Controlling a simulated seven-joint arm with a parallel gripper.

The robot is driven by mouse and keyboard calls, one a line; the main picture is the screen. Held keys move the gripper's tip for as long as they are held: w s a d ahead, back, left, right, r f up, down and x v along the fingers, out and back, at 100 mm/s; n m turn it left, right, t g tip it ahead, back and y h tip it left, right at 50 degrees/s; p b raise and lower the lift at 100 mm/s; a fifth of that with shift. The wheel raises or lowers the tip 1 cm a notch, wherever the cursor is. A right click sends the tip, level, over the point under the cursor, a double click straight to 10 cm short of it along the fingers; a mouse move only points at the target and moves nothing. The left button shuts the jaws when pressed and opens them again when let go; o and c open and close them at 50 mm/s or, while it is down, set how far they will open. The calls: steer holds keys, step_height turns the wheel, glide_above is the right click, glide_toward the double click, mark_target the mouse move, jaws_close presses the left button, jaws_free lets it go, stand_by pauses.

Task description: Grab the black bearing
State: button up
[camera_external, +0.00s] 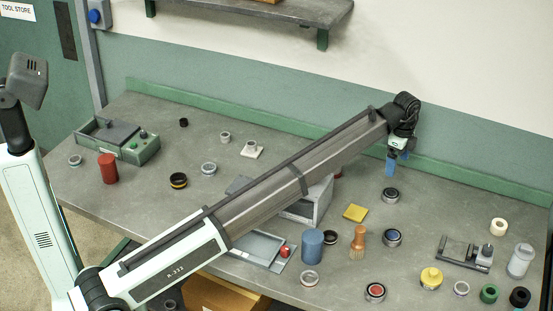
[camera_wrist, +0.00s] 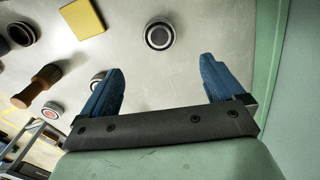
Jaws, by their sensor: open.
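My gripper (camera_external: 391,166) is at the far end of the stretched arm, above the back right of the bench. In the wrist view its two blue fingers (camera_wrist: 162,75) are wide apart with nothing between them. Several dark round parts could be the black bearing, and I cannot tell which it is: a small black ring (camera_external: 183,122) at the back left, a black ring (camera_external: 520,297) at the front right, and a dark ring (camera_external: 331,238) beside the blue cylinder. This last one also shows at the wrist view's upper left (camera_wrist: 21,33). All are apart from my gripper.
A grey round part with a dark ring (camera_wrist: 160,34) lies ahead of the fingers. A yellow pad (camera_external: 355,213), a brush (camera_external: 358,240), a blue cylinder (camera_external: 312,246) and a grey fixture (camera_external: 466,253) stand nearby. A green ledge (camera_external: 450,177) runs along the back.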

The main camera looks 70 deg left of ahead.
mark_target(391, 193)
step_height(391, 193, down, 13)
steer(key=shift+r, duration=0.1)
stand_by(0.6)
steer(key=c, duration=1.2)
steer(key=shift+c, duration=0.6)
steer(key=shift+r, duration=0.15)
